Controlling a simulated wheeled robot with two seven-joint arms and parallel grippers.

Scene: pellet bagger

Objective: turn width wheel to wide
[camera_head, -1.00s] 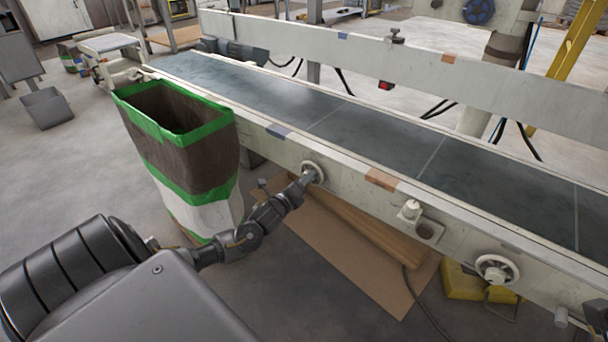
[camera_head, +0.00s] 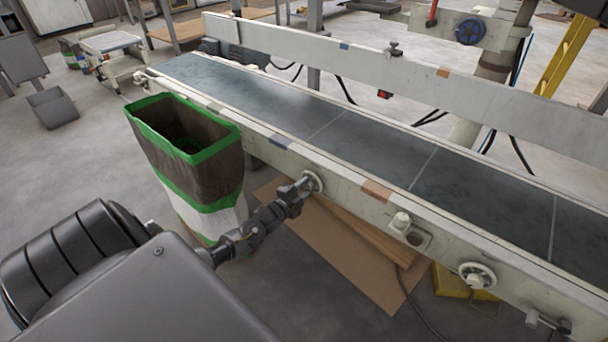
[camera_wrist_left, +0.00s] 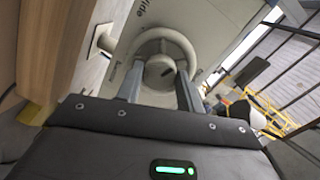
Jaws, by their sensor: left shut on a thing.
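The width wheel (camera_head: 313,181) is a small pale handwheel on the near side rail of the conveyor, beside the bag. My left gripper (camera_head: 305,185) reaches it from below left and is shut on it. In the left wrist view the wheel (camera_wrist_left: 166,34) is a round pale rim with a hub (camera_wrist_left: 160,72). The two fingers of my left gripper (camera_wrist_left: 160,88) stand on either side of the hub. Dark lettering, partly cut off and ending like "ide", shows on the panel above the wheel. My right gripper is out of view.
A brown, green and white open bag (camera_head: 190,150) stands just left of my left forearm. The conveyor belt (camera_head: 375,150) runs behind the rail (camera_head: 345,190). A second pale handwheel (camera_head: 477,275) and a knob (camera_head: 401,221) sit farther right. Cardboard (camera_head: 350,255) lies below.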

